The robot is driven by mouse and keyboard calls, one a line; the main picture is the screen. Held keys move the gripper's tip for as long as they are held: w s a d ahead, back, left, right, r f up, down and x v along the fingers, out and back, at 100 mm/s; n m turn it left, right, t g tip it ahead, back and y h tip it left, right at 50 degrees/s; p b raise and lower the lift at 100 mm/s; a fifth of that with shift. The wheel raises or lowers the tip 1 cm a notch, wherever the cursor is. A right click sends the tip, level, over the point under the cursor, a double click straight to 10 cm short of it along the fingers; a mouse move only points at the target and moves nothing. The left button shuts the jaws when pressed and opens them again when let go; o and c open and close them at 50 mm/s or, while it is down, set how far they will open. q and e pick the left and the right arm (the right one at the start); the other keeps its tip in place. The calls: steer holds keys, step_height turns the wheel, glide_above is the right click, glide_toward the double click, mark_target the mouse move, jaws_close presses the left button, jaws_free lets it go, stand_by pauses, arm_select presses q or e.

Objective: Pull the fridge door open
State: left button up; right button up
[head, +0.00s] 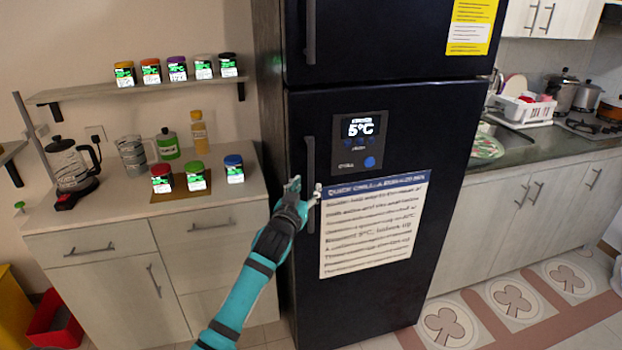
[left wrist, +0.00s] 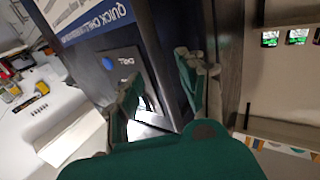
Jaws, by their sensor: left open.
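The black fridge (head: 380,300) stands in the middle of the head view, and its lower door looks closed. A dark vertical handle (head: 310,160) runs along the left side of that door. My left gripper (head: 305,192) is open at the lower part of this handle, with a fingertip seen on each side of it. I cannot tell whether it touches the handle. In the left wrist view the open fingers (left wrist: 158,78) point at the dark fridge front, and the display panel (left wrist: 125,65) is behind them. My right gripper is out of view.
A cabinet (head: 100,235) with jars and a kettle stands left of the fridge, below a shelf of spice jars (head: 178,70). The upper fridge door has its own handle (head: 310,30). A sink counter (head: 540,145) is at the right. The tiled floor (head: 530,305) looks clear.

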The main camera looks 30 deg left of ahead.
mark_target(310, 183)
arm_select(q)
steer(key=shift+x, duration=2.2)
jaws_close()
steer(key=shift+f, duration=0.15)
